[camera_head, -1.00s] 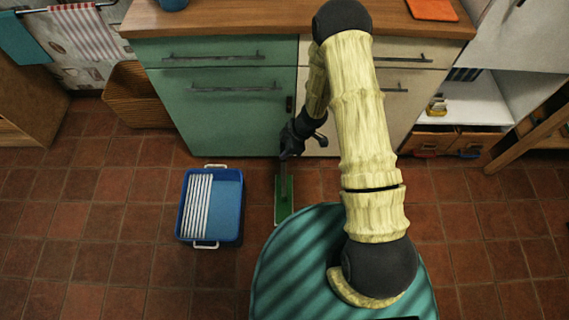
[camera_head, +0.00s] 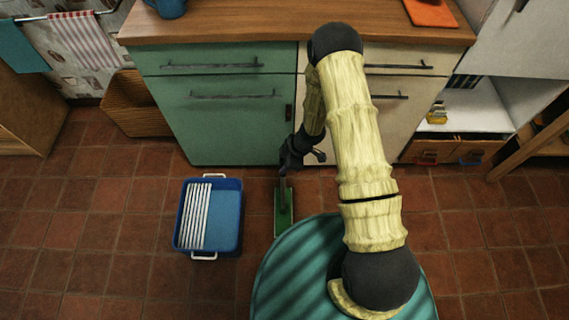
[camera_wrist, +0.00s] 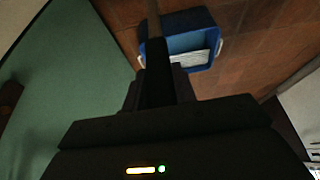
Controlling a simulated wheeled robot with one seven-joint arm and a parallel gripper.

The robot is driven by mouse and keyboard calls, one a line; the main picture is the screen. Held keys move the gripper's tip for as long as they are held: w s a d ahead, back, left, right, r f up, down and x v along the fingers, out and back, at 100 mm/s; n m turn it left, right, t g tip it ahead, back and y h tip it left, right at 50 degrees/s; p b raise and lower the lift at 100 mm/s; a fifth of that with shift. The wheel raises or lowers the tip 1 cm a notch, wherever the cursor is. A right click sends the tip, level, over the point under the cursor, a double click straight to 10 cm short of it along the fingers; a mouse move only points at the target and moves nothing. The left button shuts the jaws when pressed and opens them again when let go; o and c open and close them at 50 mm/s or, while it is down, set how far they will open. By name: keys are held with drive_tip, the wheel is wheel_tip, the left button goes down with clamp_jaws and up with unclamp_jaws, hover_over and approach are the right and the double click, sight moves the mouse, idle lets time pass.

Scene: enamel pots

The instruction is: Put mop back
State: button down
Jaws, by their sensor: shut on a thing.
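The mop has a flat green head (camera_head: 284,212) that appears to rest on the tiled floor in the head view. Its thin handle (camera_wrist: 154,18) runs up into my gripper (camera_head: 286,168), which is shut on it. My gripper is low in front of the cabinets, above the mop head. In the wrist view my dark gripper (camera_wrist: 160,78) covers much of the picture, and the mop head is hidden. A blue bucket (camera_head: 238,238) with white slats across its left part stands left of the mop head, with a narrow floor gap between them.
Green and cream cabinets (camera_head: 235,125) under a wooden counter (camera_head: 230,28) stand close behind my gripper. A wicker basket (camera_head: 132,103) is at the back left. An open white shelf (camera_head: 470,110) is at the right. The floor left of the bucket is clear.

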drive_tip(key=shift+f, duration=0.1)
drive_tip(key=c, duration=1.1)
unclamp_jaws()
drive_tip(key=p+v, duration=0.4)
drive_tip(key=v, duration=0.8)
